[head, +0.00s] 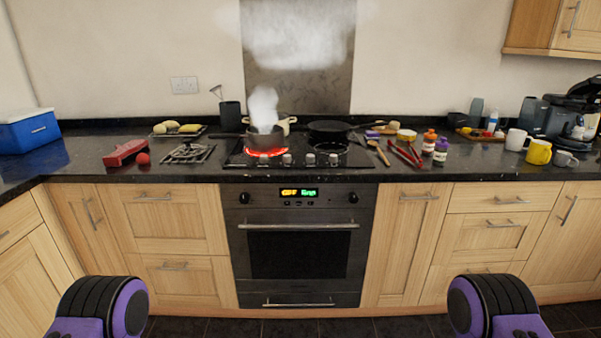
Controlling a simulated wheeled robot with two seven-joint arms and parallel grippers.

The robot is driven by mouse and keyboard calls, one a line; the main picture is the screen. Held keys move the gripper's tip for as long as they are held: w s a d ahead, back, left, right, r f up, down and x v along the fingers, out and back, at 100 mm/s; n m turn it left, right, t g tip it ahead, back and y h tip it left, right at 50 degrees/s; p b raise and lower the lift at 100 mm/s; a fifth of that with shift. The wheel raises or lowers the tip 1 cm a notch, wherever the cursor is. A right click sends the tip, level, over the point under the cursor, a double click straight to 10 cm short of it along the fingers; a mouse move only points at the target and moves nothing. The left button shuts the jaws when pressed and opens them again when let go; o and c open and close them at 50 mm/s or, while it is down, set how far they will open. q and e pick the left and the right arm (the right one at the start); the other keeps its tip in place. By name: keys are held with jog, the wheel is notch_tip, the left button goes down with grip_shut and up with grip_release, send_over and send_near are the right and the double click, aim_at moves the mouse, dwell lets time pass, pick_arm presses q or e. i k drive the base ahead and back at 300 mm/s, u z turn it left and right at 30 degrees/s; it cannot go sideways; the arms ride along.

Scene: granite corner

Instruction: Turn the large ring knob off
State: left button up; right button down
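The black hob (236,160) is set in the dark worktop above the oven. Several small silver knobs stand in a row along its front edge, among them one at the left (264,160), one beside it (287,159) and one at the right (333,159). I cannot tell which of them is the large ring knob, and their markings are too small to read. The front left ring (268,151) glows red under a steaming pot (265,139). Only purple and black parts of my two arms show at the bottom corners; neither gripper is in view.
A frying pan (328,128) sits at the back right of the hob. A red object (124,153) and a metal trivet (188,153) lie left of it. The oven (299,252) is closed below.

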aim_at(287, 158)
jog(key=u, duration=1.9)
jog(key=i, duration=1.6)
jog(key=z, duration=1.4)
